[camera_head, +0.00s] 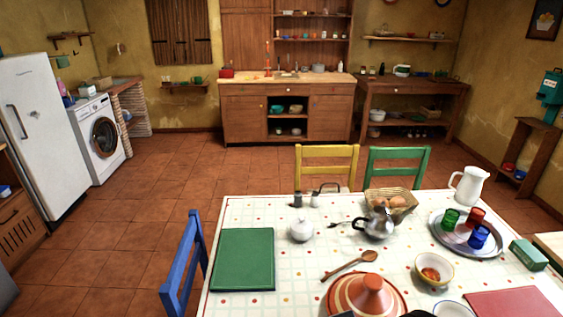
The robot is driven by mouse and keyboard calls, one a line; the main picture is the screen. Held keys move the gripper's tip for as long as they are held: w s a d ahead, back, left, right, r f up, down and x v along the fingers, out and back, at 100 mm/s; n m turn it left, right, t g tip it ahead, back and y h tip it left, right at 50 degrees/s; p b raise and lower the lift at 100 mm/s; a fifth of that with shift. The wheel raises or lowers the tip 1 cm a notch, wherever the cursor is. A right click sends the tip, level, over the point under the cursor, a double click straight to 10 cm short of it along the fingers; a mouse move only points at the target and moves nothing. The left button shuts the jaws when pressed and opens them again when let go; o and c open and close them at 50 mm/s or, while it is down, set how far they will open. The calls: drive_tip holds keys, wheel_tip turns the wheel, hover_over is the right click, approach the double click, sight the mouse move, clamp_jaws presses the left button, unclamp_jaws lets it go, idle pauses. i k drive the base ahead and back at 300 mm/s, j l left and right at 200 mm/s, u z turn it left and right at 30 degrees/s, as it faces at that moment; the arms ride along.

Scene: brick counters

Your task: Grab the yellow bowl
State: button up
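A small pale-yellow bowl (422,277) stands upright on the table with the white checked cloth (300,218), right of centre. Its inside shows an orange-red patch; whether that is a pattern or contents I cannot tell. A second, whitish bowl (453,309) is cut off by the bottom edge in front of it. My gripper does not show clearly; only a dark sliver, which I cannot identify, appears at the bottom edge.
A red-and-cream striped conical lid (370,295) and a wooden spoon (349,265) lie left of the bowl. A metal teapot (376,224) and egg basket (391,203) stand behind. A tray with coloured glasses (465,248) is right. Chairs border the table; the left floor is open.

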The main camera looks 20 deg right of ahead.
sight(433, 269)
drive_tip(key=z, duration=1.75)
drive_tip(key=l+u, duration=0.45)
drive_tip(key=k+l+u, duration=0.15)
drive_tip(key=l+u, duration=0.15)
drive_tip(key=u, duration=0.2)
drive_tip(key=k+l+u, duration=0.2)
drive_tip(key=u, duration=0.25)
drive_tip(key=l+u, duration=1.2)
drive_tip(key=k+l+u, duration=0.1)
drive_tip(key=l+u, duration=0.2)
drive_tip(key=u, duration=0.15)
drive_tip(key=k+l+u, duration=0.15)
drive_tip(key=l+u, duration=0.75)
drive_tip(key=k+j, duration=0.05)
drive_tip(key=j, duration=0.1)
